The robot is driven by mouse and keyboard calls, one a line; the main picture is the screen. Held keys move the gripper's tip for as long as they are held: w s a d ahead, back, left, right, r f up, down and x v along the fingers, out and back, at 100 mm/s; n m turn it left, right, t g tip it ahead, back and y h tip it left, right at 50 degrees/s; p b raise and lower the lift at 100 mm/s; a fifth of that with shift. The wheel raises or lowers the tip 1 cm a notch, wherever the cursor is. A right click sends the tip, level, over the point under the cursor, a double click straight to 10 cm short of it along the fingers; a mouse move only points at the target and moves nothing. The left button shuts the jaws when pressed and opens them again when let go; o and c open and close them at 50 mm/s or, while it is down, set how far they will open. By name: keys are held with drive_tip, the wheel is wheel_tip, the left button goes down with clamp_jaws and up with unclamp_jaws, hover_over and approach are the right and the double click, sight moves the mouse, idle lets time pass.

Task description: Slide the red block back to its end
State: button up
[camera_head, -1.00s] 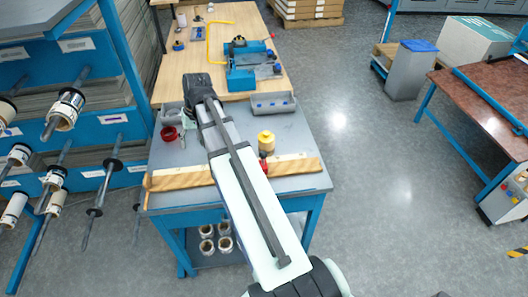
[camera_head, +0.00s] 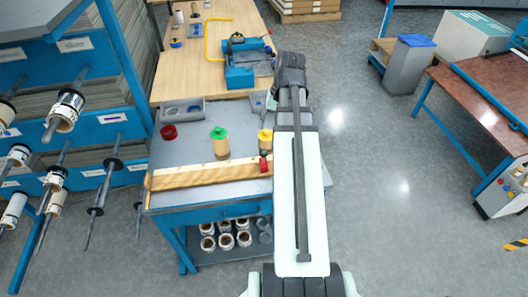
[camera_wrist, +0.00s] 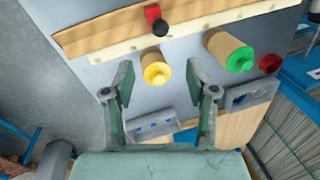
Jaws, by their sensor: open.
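The red block (camera_head: 264,163) sits on the pale wooden rail (camera_head: 205,175) on the grey bench, toward the rail's right part in the head view. My arm covers the rail's right end there. In the wrist view the red block (camera_wrist: 154,14), with a dark part on it, is at the upper middle on the rail (camera_wrist: 95,35). My gripper (camera_wrist: 160,80) is open and empty, with its fingers apart. In that view the block lies above the fingertips, apart from them. In the head view the fingers are mostly hidden by my arm.
A yellow-capped roll (camera_head: 265,139) and a green-capped roll (camera_head: 220,143) stand near the rail. A red ring (camera_head: 169,132) is at the left. A grey tray (camera_head: 183,112) lies at the bench's back. A blue device (camera_head: 240,70) stands on the wooden table behind.

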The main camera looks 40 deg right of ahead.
sight(264, 153)
drive_tip(key=f+p, duration=0.1)
drive_tip(key=f, duration=0.3)
drive_tip(key=w+a+f+p, duration=0.1)
drive_tip(key=f, duration=0.4)
drive_tip(key=w+a+f, duration=0.1)
drive_tip(key=f, duration=0.4)
drive_tip(key=shift+f+p, duration=0.1)
drive_tip(key=shift+p, duration=0.3)
drive_tip(key=shift+s, duration=0.1)
clamp_jaws()
